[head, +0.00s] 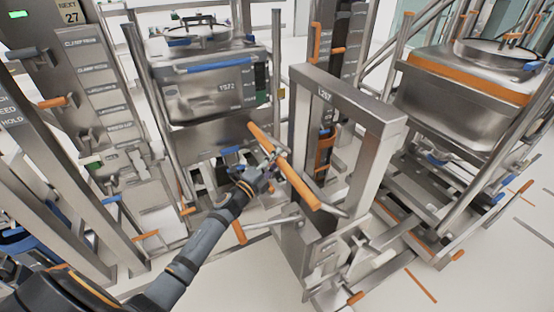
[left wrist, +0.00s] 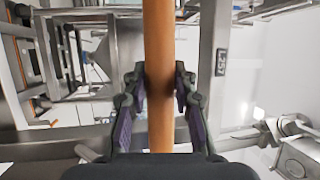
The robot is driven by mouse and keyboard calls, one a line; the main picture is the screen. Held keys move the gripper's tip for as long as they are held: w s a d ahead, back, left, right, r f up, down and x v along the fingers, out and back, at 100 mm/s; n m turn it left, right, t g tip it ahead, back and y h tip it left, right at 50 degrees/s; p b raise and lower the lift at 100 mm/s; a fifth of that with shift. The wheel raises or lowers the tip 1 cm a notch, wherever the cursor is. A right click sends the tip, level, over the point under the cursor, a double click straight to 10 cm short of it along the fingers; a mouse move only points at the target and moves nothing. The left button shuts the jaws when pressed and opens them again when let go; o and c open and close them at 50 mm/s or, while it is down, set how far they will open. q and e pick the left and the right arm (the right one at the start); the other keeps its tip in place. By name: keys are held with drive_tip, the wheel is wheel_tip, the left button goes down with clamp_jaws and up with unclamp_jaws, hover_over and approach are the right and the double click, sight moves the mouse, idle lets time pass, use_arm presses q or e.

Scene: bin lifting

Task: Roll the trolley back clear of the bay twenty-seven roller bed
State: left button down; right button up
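The trolley (head: 386,122) is a steel frame with a top plate marked L257 and a long orange push bar (head: 298,184) slanting along its left side. My left gripper (head: 270,168) is at the upper middle of that bar. In the left wrist view the bar (left wrist: 158,40) runs upright between my two fingers (left wrist: 160,85), with pads close against both sides, so it looks shut on it. The bay roller bed is not clearly made out. My right gripper is not in view.
A steel bin (head: 205,95) with a blue handle stands in a bay behind the bar. Another bin (head: 440,110) with an orange band stands in a frame at the right. Steel posts and rails crowd the left. Pale floor (head: 490,265) is open at the lower right.

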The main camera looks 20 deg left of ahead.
use_arm(q)
drive_tip(key=c, duration=1.4)
unclamp_jaws()
drive_tip(key=shift+r, duration=0.35)
drive_tip(key=o, duration=0.3)
drive_tip(key=shift+a+f, duration=0.1)
drive_tip(key=shift+a, duration=0.1)
drive_tip(key=shift+o, duration=0.2)
drive_tip(key=shift+f, duration=0.1)
drive_tip(key=shift+s+f, duration=0.15)
drive_tip(key=shift+s, duration=0.2)
drive_tip(key=v, duration=1.1)
drive_tip(key=shift+s, duration=0.1)
